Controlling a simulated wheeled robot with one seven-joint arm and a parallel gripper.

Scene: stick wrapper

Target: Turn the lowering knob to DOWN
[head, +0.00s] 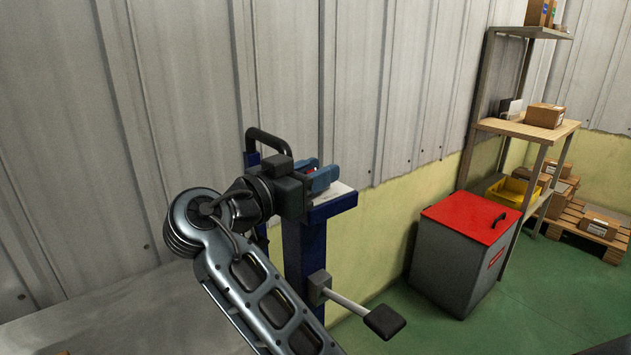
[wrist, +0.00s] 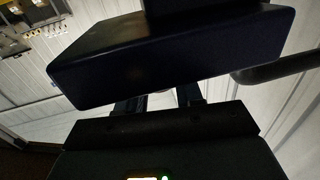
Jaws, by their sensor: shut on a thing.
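My gripper (head: 322,178) is at the head of the dark blue machine post (head: 306,250), above a pale panel (head: 343,191). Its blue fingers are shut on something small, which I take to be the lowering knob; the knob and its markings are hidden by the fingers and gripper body. In the wrist view, the fingers (wrist: 162,103) reach behind a dark blue block (wrist: 170,60) of the machine, and the knob cannot be made out.
A black handle bar (head: 268,138) stands beside the gripper. A lever with a black pad (head: 384,321) sticks out low on the post. A red-lidded grey bin (head: 465,250) and shelves with boxes (head: 545,115) stand right. The corrugated wall is close behind.

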